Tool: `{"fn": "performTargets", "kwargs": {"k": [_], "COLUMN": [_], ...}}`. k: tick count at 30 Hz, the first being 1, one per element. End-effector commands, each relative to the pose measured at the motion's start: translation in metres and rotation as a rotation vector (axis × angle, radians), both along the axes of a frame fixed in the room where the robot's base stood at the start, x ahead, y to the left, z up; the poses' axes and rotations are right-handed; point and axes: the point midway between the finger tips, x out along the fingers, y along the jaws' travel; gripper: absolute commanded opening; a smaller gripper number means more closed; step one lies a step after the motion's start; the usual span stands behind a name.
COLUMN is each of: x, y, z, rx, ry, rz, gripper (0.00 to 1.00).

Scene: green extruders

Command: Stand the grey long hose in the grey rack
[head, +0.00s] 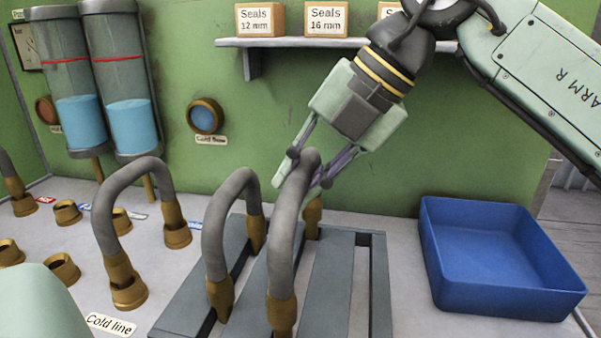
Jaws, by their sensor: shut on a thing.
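My gripper (297,178) is shut on the top of the arch of a grey hose (284,231), which I take to be the long one. The hose has brass ends. Its near end (283,313) is low over or in the grey rack (347,290), and its far end (313,215) shows behind at the rack's back. I cannot tell whether either end rests in a slot. Another grey hose (213,240) stands arched in the rack just to the left, close beside the held one. The rack is a slatted frame with open gaps.
A third hose (103,224) arches between brass sockets on the left, near the Cold line label (110,324). Several empty brass sockets (62,268) lie further left. A blue tray (505,302) stands right of the rack. A shelf (293,43) with seal boxes hangs behind.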

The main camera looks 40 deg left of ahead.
Motion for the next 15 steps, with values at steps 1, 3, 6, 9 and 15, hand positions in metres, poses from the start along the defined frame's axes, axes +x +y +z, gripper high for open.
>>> {"fn": "performTargets", "kwargs": {"k": [1,3,6,9,15], "x": [0.0,0.0,0.0,0.0,0.0001], "y": [0.0,0.0,0.0,0.0,0.0], "z": [-0.0014,-0.0029,-0.0048,-0.0069,-0.0109], "rx": [0.001,0.001,0.001,0.001,0.001], "ry": [0.001,0.001,0.001,0.001,0.001], "rz": [0.0,0.0,0.0,0.0,0.0], "gripper": [0.0,0.0,0.0,0.0,0.0]}}
